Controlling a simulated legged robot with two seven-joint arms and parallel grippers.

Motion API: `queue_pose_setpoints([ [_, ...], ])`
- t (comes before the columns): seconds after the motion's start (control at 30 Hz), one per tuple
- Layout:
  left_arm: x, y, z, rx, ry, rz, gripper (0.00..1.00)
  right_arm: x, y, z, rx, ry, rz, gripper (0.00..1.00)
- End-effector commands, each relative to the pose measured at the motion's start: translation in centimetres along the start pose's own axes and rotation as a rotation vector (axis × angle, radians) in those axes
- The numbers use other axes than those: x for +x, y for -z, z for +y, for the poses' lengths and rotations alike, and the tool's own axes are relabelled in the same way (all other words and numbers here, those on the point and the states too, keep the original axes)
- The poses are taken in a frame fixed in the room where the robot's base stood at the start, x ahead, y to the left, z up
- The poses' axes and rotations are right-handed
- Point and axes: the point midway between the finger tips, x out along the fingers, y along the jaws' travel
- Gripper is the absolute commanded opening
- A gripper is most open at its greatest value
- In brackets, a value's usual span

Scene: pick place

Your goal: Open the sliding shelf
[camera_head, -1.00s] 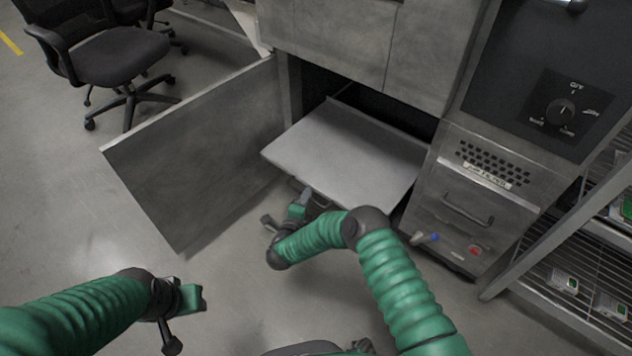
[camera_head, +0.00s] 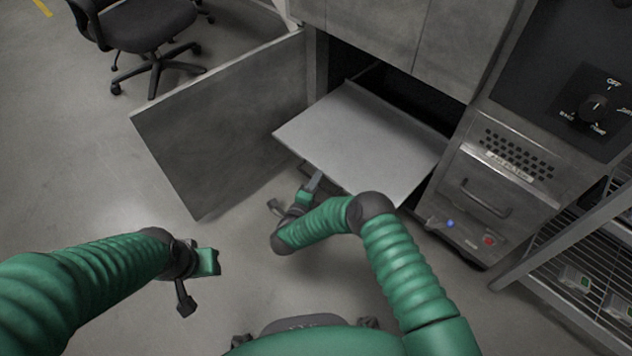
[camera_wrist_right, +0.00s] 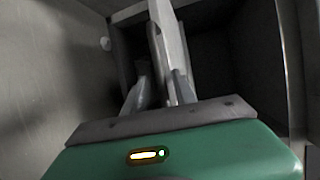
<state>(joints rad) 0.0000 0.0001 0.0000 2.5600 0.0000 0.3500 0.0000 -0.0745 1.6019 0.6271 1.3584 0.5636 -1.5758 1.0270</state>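The sliding shelf (camera_head: 365,140) is a flat grey panel that sticks out of the dark lower opening of a metal cabinet. My right gripper (camera_head: 314,184) is at the shelf's front edge, left of its middle. In the right wrist view, two fingers (camera_wrist_right: 157,92) stand apart, with a pale upright strip (camera_wrist_right: 167,40), seemingly the shelf's edge, between them and nearer the right finger. I cannot tell whether they touch it.
The cabinet door (camera_head: 225,125) stands open to the left of the shelf. A machine with a drawer handle (camera_head: 487,198) and a dial (camera_head: 596,108) is at the right, beside a wire rack (camera_head: 590,245). A black chair (camera_head: 145,25) stands at the back left. The floor before the shelf is clear.

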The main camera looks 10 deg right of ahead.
Motion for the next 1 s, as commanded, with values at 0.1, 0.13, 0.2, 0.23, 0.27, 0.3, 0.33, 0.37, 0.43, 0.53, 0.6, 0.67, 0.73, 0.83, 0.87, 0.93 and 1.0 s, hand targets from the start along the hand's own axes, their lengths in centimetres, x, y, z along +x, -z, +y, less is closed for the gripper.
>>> queue_pose_setpoints([
  [0.1, 0.0, 0.0, 0.0, 0.000, 0.000, 0.000, 0.36, 0.0, 0.0, -0.1, 0.001, 0.001, 0.000, 0.32],
  [0.13, 0.0, 0.0, 0.0, 0.000, 0.000, 0.000, 0.36, 0.0, 0.0, -0.1, 0.001, 0.002, 0.000, 0.32],
  [0.2, -0.2, 0.1, 0.0, 0.000, 0.000, 0.000, 0.36, -0.2, -0.1, -0.2, 0.001, 0.001, -0.001, 0.32],
  [0.23, -0.4, 0.1, 0.0, 0.000, 0.000, 0.000, 0.36, -0.4, -0.1, -0.2, 0.001, 0.001, -0.001, 0.32],
  [0.27, -0.6, 0.1, 0.0, 0.000, 0.000, 0.000, 0.36, -0.8, -0.1, -0.3, 0.000, 0.000, -0.002, 0.32],
  [0.3, -1.0, 0.2, 0.0, 0.000, 0.000, 0.000, 0.36, -1.4, -0.1, -0.4, 0.000, 0.000, -0.002, 0.32],
  [0.33, -1.4, 0.3, 0.0, 0.000, 0.000, 0.000, 0.36, -1.9, -0.1, -0.5, 0.000, 0.000, -0.002, 0.32],
  [0.37, -1.8, 0.4, 0.0, 0.000, 0.000, 0.000, 0.36, -2.6, -0.2, -0.6, -0.001, -0.001, -0.003, 0.32],
  [0.43, -2.8, 0.7, 0.0, 0.000, 0.000, 0.000, 0.36, -4.5, -0.2, -0.7, -0.002, -0.002, -0.003, 0.32],
  [0.53, -4.2, 1.0, 0.0, 0.000, 0.000, 0.000, 0.36, -7.5, -0.2, -0.7, -0.002, -0.002, -0.004, 0.32],
  [0.6, -5.1, 1.2, 0.0, 0.000, 0.000, 0.000, 0.36, -9.7, -0.2, -0.6, -0.003, -0.002, -0.003, 0.32],
  [0.67, -5.8, 1.4, 0.0, 0.000, 0.000, 0.000, 0.36, -11.4, -0.2, -0.6, -0.003, -0.002, -0.004, 0.32],
  [0.73, -6.4, 1.5, 0.0, 0.000, 0.000, 0.000, 0.36, -13.2, -0.2, -0.4, -0.003, -0.002, -0.004, 0.32],
  [0.83, -7.0, 1.6, 0.0, 0.000, 0.000, 0.000, 0.36, -15.2, -0.1, -0.2, -0.002, -0.001, -0.002, 0.32],
  [0.87, -7.1, 1.7, 0.0, 0.000, 0.000, 0.000, 0.36, -15.6, -0.1, -0.2, -0.002, 0.000, -0.001, 0.32],
  [0.93, -7.3, 1.7, 0.0, 0.000, 0.000, 0.000, 0.36, -16.4, -0.1, -0.1, -0.002, 0.000, -0.001, 0.32],
  [1.0, -7.3, 1.7, 0.0, 0.000, 0.000, 0.000, 0.36, -16.8, -0.1, 0.0, -0.001, 0.001, 0.000, 0.32],
])
